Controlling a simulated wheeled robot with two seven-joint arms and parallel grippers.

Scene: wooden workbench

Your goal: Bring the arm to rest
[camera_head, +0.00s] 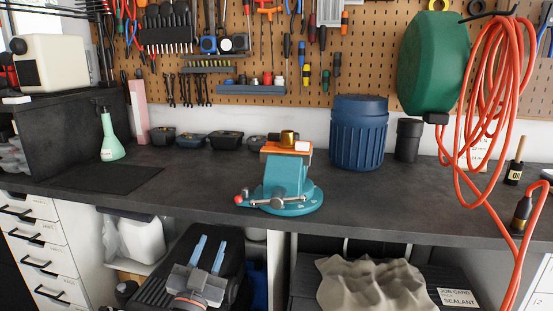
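My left gripper (209,249) is low in the head view, in front of the bench's front edge and left of the vise. Its two blue fingers stand apart with nothing between them. The rest of my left arm is mostly out of the picture. My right gripper is not in view. The task names no object. The nearest thing on the bench is a teal vise (286,180) with orange jaws, and a brass-coloured cylinder (288,138) shows at its jaws.
The dark benchtop (390,197) is clear on both sides of the vise. A green spray bottle (111,140), several small bowls and a blue barrel (358,133) stand behind. An orange hose (490,90) hangs at the right. A grey crumpled cloth (375,287) lies below the bench.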

